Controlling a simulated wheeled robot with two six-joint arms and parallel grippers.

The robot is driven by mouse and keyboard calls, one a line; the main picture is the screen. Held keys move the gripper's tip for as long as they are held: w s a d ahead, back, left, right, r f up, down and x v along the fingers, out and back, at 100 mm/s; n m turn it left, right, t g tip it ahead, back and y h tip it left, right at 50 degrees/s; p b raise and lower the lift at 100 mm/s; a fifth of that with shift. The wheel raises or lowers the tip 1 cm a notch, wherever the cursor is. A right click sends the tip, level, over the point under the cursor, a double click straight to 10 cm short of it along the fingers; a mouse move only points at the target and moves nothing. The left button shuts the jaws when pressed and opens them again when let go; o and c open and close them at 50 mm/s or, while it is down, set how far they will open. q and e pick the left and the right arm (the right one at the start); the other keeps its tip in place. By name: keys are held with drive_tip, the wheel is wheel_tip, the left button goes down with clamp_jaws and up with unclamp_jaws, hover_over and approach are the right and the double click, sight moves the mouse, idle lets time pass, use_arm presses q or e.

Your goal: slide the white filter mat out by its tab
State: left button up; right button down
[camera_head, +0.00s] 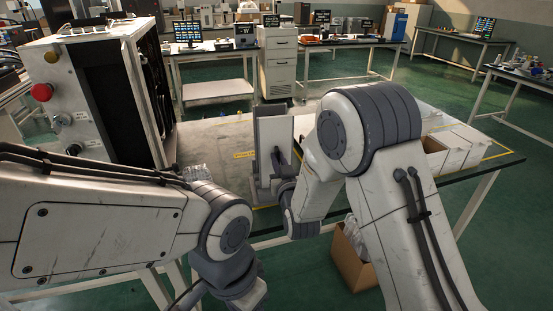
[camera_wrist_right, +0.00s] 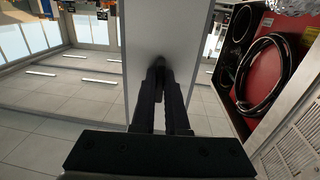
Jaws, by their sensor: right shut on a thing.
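My right gripper (camera_wrist_right: 160,70) is shut on a pale flat panel, which looks like the white filter mat (camera_wrist_right: 185,30), in the right wrist view. The fingertips meet at its face; the tab itself is hidden by them. In the head view the mat (camera_head: 275,131) stands upright over the table, to the right of the open-sided cabinet (camera_head: 135,90), with a visible gap between them. My right gripper is at its lower part there, partly hidden by my right arm. My left arm crosses the lower left, its fingers out of view.
The cabinet front has a red button (camera_head: 42,92) and knobs. The right wrist view shows a red interior (camera_wrist_right: 262,75) with black rings. White boxes (camera_head: 455,145) stand at the table's right end. A cardboard box (camera_head: 350,262) is on the floor below.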

sight(276, 140)
use_arm(q)
drive_tip(key=shift+r, duration=0.2)
use_arm(e)
drive_tip(key=shift+r, duration=0.3)
use_arm(q)
drive_tip(key=shift+r+p, duration=1.1)
drive_tip(key=shift+p, duration=0.15)
use_arm(e)
drive_tip(key=shift+r, duration=1.9)
use_arm(q)
drive_tip(key=shift+r, duration=0.1)
use_arm(e)
drive_tip(key=shift+r, duration=0.15)
drive_tip(key=shift+s, duration=0.1)
